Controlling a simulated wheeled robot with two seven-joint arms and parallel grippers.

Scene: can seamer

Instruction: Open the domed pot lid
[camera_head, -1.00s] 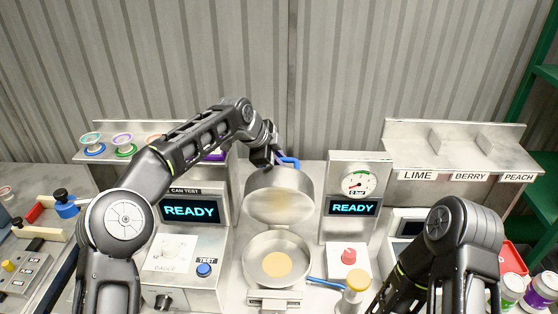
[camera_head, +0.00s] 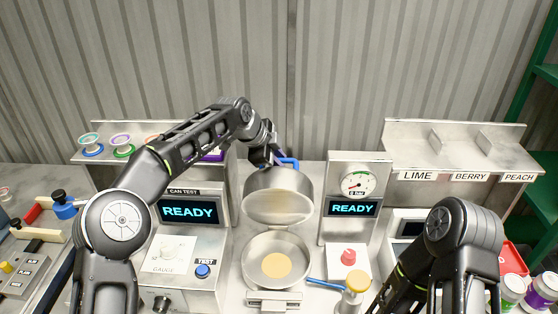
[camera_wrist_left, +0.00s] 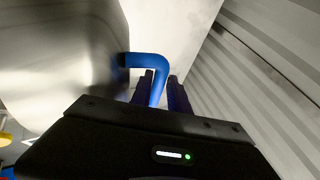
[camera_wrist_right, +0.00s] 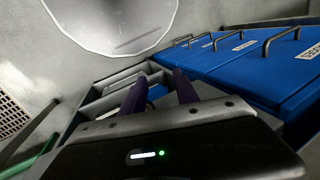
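The domed metal pot lid (camera_head: 278,205) stands raised and tilted back above the open pot (camera_head: 250,262), with its hollow underside facing forward. A tan disc (camera_head: 276,265) shows inside the pot. The lid has a blue bent handle (camera_head: 289,161) at its top; it also shows in the left wrist view (camera_wrist_left: 150,62). My left gripper (camera_head: 278,160) is at this handle. In the left wrist view its dark fingers (camera_wrist_left: 160,82) stand close on both sides of the handle and appear shut on it. My right gripper (camera_wrist_right: 157,80) is open and empty; its fingers are out of the head view.
A can test box (camera_head: 190,210) stands left of the pot. A gauge box (camera_head: 355,210) and a red button (camera_head: 348,257) stand to its right. A yellow-topped lever (camera_head: 355,282) with a blue rod is at front right. Blue bins (camera_wrist_right: 240,62) show in the right wrist view.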

